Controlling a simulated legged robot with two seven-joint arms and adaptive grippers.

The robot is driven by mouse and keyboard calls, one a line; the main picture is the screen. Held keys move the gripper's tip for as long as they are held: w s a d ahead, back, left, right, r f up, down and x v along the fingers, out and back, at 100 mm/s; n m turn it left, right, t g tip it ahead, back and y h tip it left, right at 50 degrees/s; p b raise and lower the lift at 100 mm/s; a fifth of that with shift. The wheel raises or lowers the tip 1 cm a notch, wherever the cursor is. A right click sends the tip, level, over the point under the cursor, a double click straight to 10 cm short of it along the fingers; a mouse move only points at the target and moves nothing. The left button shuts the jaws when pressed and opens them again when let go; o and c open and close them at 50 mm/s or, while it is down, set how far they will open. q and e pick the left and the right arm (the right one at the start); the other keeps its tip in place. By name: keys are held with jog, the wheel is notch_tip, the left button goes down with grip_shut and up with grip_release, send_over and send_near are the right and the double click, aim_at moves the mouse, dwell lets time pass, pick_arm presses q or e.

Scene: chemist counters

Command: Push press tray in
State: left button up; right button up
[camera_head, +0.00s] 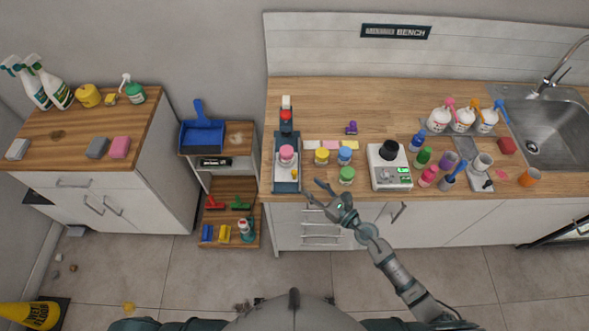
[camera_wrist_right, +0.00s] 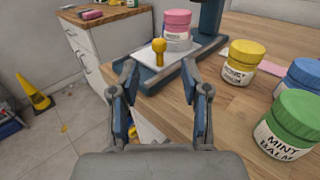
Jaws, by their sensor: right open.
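The press (camera_head: 286,155) is a blue-grey stand at the left end of the wooden counter. Its light tray (camera_head: 285,173) lies at the base, with a pink-lidded jar (camera_head: 287,155) standing on it. In the right wrist view, the tray (camera_wrist_right: 144,57) has an upright yellow knob (camera_wrist_right: 159,52) at its near end, and the pink jar (camera_wrist_right: 176,30) is behind the knob. My right gripper (camera_head: 318,192) is open and empty at the counter's front edge. In the wrist view its fingers (camera_wrist_right: 160,105) are spread, short of the knob. My left gripper is not in view.
A yellow-lidded jar (camera_head: 322,156), a blue-lidded jar (camera_head: 345,155) and a green-lidded jar (camera_head: 347,175) stand right of the press. A scale (camera_head: 390,178) is farther right. A low shelf (camera_head: 240,140) stands left of the counter. The floor in front is mostly clear.

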aim_at(294, 171)
jog(key=x, duration=0.9)
jog(key=shift+s, duration=0.1)
jog(key=shift+c, duration=0.2)
jog(key=shift+d, duration=0.1)
grip_shut()
jog(key=shift+f, duration=0.1)
